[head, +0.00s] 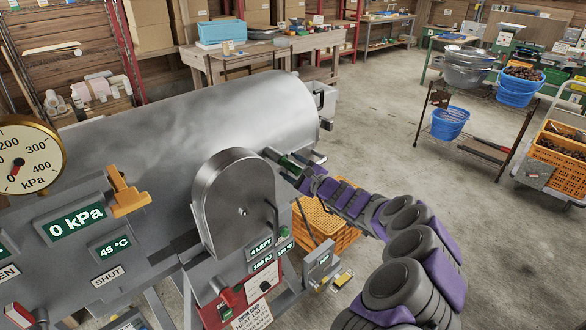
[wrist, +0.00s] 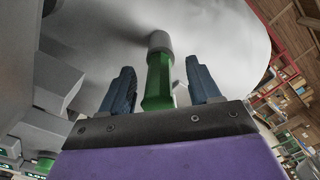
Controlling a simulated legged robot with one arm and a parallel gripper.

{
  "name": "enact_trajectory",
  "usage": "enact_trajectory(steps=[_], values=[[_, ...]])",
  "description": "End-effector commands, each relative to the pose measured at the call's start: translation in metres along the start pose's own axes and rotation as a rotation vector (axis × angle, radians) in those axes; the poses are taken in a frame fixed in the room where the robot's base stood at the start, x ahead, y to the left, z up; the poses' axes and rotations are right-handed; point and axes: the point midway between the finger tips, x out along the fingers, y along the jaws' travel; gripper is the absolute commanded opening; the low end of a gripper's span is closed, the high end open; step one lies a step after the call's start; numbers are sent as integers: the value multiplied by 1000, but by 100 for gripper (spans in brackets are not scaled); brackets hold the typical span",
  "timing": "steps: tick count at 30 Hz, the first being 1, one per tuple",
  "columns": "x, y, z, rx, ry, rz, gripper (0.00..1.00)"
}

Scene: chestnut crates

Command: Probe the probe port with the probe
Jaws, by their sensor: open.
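The probe (wrist: 159,80) shows in the wrist view as a green handle with a grey cylindrical end. It stands between the two dark blue fingers of my gripper (wrist: 160,68), with gaps on both sides. My gripper is open. The grey end points at the large metal drum (wrist: 215,45); I cannot tell whether it touches or enters it. In the head view my gripper (head: 297,172) is at the drum's right end, and a bit of the green handle (head: 289,166) shows there. The probe port is not clearly visible.
An orange crate (head: 325,222) stands below my arm.

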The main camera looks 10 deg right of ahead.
Motion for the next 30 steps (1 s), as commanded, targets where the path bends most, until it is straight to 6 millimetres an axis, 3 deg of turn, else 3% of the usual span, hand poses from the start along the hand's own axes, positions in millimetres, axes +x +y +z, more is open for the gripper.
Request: enact_trajectory(steps=[5, 30], values=[[-6, -1, 0, 0, 1, -1, 62], [-123, -1, -2, 3, 2, -2, 62]])
